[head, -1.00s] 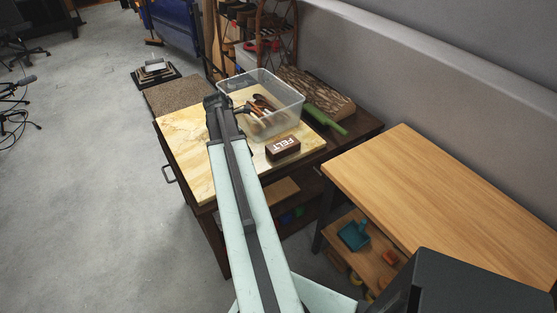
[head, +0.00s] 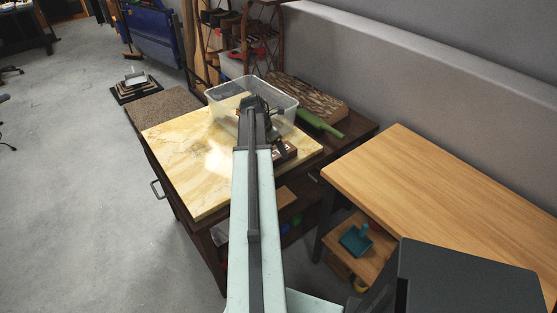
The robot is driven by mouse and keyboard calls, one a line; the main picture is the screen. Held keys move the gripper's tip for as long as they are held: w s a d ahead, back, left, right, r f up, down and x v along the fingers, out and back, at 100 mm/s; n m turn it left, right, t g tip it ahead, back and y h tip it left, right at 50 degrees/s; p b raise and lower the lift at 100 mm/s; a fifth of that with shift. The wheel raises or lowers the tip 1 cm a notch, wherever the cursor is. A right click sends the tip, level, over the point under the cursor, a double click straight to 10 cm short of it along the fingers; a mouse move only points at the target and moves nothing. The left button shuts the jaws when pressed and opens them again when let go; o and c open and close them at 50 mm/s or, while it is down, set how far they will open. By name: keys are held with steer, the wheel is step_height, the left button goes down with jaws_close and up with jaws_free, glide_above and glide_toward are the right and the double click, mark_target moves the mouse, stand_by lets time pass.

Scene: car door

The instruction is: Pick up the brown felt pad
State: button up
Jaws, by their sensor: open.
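The brown felt pad (head: 290,152) is a small dark brown block on the pale yellow marble-patterned board on the dark table. My arm and gripper hide much of it, and its lettering is mostly covered. My gripper (head: 256,103) is open and reaches over the board, in front of the clear plastic bin in the picture. It appears beyond and to the left of the pad. Its height above the board and its fingertips are hard to make out.
The clear plastic bin (head: 222,92) stands at the back of the board (head: 185,150). A bare wooden table (head: 440,185) stands at right, near the grey wall.

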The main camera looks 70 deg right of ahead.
mark_target(277, 151)
steer(key=b+x, duration=0.3)
steer(key=x, duration=0.2)
steer(key=shift+a+b, duration=0.15)
steer(key=shift+b, duration=0.2)
steer(key=shift+r, duration=0.15)
steer(key=c, duration=1.5)
steer(key=shift+r+p, duration=0.15)
steer(key=shift+p, duration=0.15)
step_height(277, 151, up, 10)
steer(key=p, duration=1)
